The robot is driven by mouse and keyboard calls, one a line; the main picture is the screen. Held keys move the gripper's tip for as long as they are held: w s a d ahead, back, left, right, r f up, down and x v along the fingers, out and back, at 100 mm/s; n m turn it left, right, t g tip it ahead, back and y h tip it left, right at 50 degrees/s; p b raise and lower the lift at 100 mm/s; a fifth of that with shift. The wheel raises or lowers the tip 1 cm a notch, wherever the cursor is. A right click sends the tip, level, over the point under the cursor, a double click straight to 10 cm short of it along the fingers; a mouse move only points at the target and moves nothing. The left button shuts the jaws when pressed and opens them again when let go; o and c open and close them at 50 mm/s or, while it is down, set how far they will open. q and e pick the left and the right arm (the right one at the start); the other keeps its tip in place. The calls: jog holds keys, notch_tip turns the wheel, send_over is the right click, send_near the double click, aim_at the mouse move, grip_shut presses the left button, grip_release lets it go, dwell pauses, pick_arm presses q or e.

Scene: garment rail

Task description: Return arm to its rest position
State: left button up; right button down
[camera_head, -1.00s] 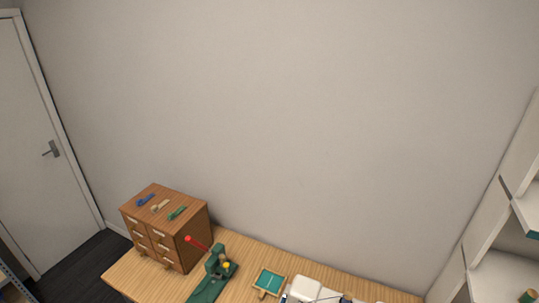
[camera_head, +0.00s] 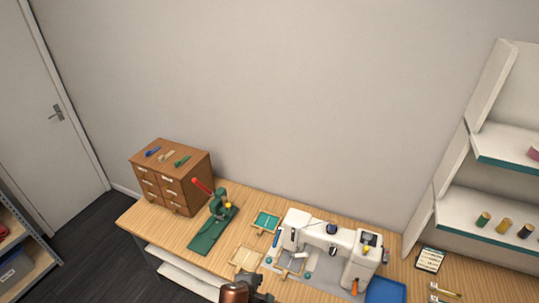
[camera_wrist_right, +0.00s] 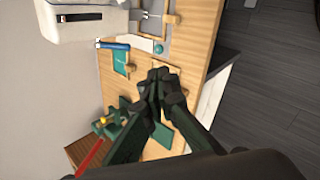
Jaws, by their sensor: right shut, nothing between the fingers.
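My right gripper (camera_wrist_right: 158,88) shows in the right wrist view with its dark fingers together and nothing between them. It hangs over the wooden table (camera_wrist_right: 203,35). In the head view my right gripper (camera_head: 262,297) comes in at the bottom edge, in front of the sewing machine and a small wooden tray; its fingertips are hard to make out there. My left arm and gripper show in neither view.
A white sewing machine (camera_head: 325,238) stands on the table (camera_head: 150,215). A green press with a red handle (camera_head: 217,208) and a wooden drawer cabinet (camera_head: 173,177) stand to its left. A blue mat (camera_head: 385,291) lies right. Shelves (camera_head: 490,213) hold thread spools.

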jog(key=s+d+f+m+g+y, duration=0.1)
jog(key=s+d+f+m, duration=0.1)
jog(key=s+d+m, duration=0.8)
jog(key=s+d+f+m+g, duration=0.15)
jog(key=s+d, duration=0.55)
jog(key=d, duration=0.9)
jog(key=s+d+f+m+g+y, duration=0.1)
jog(key=s+d+f+m, duration=0.2)
jog(key=s+d+m, duration=0.75)
notch_tip(320, 180, down, 35)
jog(key=d+n+g+b, duration=0.2)
jog(key=n+b, duration=0.3)
jog(key=b, duration=0.2)
pick_arm(q)
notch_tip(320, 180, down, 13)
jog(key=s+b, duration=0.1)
jog(key=b, duration=0.5)
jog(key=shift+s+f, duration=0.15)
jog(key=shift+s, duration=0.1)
pick_arm(e)
jog(key=s+f, duration=0.9)
jog(key=f, duration=0.3)
jog(key=s+f+n+g, duration=0.1)
jog(key=s+f, duration=0.9)
jog(key=f, duration=0.3)
jog(key=shift+s+a+f+y, duration=0.15)
jog(key=shift+f+y, duration=0.1)
jog(key=shift+y, duration=0.05)
